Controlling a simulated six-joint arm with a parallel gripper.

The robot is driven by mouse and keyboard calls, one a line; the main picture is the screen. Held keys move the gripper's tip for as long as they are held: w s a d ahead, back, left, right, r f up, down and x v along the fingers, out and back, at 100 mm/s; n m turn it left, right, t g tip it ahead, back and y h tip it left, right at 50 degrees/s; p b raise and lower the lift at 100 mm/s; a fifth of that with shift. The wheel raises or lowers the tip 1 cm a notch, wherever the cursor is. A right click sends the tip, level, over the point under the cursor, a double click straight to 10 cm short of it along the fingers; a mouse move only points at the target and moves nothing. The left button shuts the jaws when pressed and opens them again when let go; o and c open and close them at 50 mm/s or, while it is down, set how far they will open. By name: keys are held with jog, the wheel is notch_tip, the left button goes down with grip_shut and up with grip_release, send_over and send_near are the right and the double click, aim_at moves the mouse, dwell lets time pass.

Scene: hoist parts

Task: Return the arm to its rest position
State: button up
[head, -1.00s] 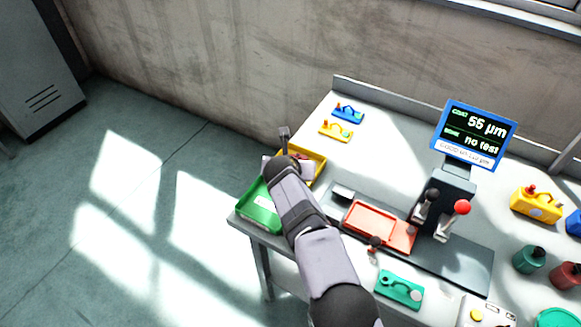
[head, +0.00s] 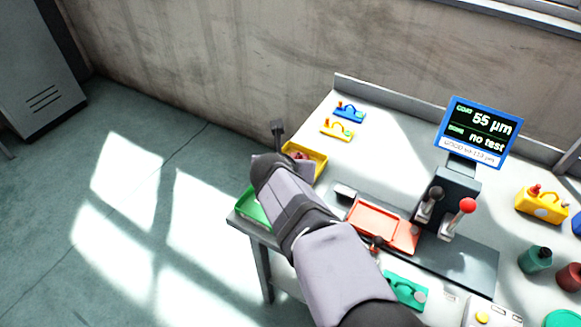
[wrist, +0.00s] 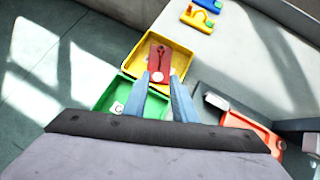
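My gripper (wrist: 160,78) shows in the wrist view as two blue-grey fingers held apart, with nothing gripped between them. It is above the yellow tray (wrist: 184,64) and green tray (wrist: 104,96). A red part (wrist: 160,55) with a round pale spot lies in the yellow tray, beyond the fingertips. In the head view my arm reaches over the table's left end and hides the fingers. It covers much of the green tray (head: 252,206) and part of the yellow tray (head: 318,158).
A blue part (head: 349,113) and a yellow part (head: 337,130) lie at the back. An orange-red plate (head: 383,228) sits before a stand with levers and a display (head: 477,132). A green part (head: 406,290) lies in front. The table between the back parts and the stand is clear.

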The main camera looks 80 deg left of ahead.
jog(key=shift+s+d+r, duration=0.15)
jog(key=shift+d+r, duration=0.15)
jog(key=shift+d, duration=0.05)
dwell(0.3)
